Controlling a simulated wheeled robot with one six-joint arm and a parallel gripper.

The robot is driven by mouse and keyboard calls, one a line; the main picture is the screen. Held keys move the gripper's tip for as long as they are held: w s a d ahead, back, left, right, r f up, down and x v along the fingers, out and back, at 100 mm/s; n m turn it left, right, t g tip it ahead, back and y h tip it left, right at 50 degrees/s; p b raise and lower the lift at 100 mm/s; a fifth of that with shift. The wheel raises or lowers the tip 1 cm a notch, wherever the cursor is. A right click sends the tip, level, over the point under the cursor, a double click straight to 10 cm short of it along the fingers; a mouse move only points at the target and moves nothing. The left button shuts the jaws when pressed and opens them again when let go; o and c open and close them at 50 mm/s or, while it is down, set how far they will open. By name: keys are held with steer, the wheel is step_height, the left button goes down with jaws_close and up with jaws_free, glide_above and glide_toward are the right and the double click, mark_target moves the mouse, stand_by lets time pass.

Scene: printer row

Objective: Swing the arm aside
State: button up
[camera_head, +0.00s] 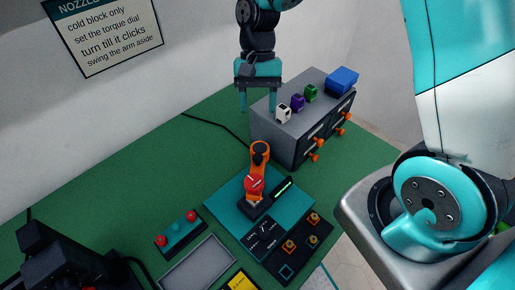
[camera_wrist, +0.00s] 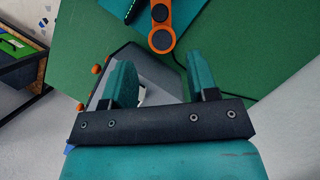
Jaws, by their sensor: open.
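An orange arm (camera_head: 260,156) with rounded ends stands over a small station on a teal mat (camera_head: 291,207). In the wrist view part of the orange arm (camera_wrist: 161,38) shows at the top, beyond the fingers. My gripper (camera_head: 258,106) is open and empty, with its teal fingers pointing down. It is behind and above the orange arm in the head view, clearly apart from it. Both spread fingers also show in the wrist view (camera_wrist: 161,65).
A grey drawer cabinet (camera_head: 273,138) with orange knobs stands right of my gripper, with small cubes and a blue box (camera_head: 342,81) on top. A black tray (camera_head: 299,247), an empty grey tray (camera_head: 165,284) and a red-knobbed panel (camera_head: 178,232) lie in front.

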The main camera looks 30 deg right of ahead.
mark_target(258, 156)
steer(key=p+x, duration=0.2)
steer(key=x, duration=1)
steer(key=shift+s+a+f, duration=0.1)
steer(key=shift+f, duration=0.15)
jaws_close()
